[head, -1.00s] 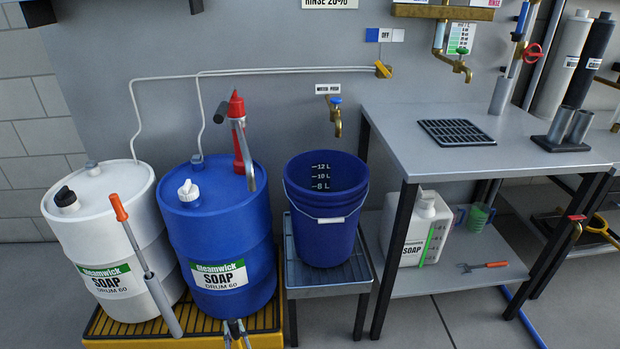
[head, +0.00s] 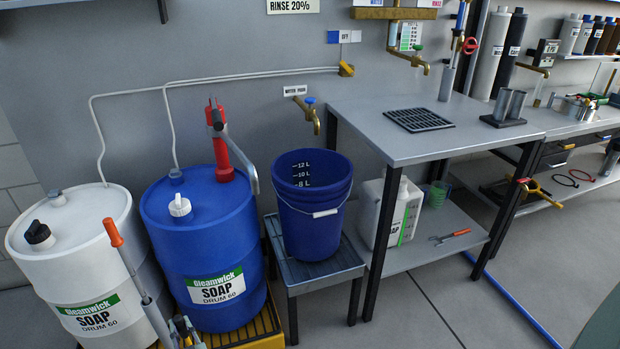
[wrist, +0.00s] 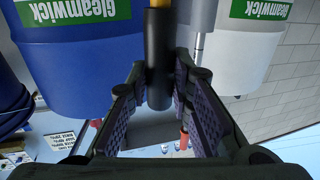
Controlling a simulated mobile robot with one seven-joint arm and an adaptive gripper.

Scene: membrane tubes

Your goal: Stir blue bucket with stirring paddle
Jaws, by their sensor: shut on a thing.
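The blue bucket (head: 311,222) stands upright on a grey slatted stand, right of the blue drum, with its wire handle down at the front. Its inside wall shows litre marks; its floor is hidden. In the wrist view my gripper (wrist: 160,75) is shut on a black cylindrical grip with a yellow shaft, which I take to be the stirring paddle (wrist: 159,45). Its far end is out of frame. Only small parts of my gripper show at the bottom edge of the head view, well left of and apart from the bucket; the paddle is not clear there.
A white soap drum (head: 75,275) and a blue soap drum (head: 205,245) stand at left, with an orange-handled tool (head: 114,234) before them. A tap (head: 312,115) hangs above the bucket. A grey table (head: 440,145) stands at right.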

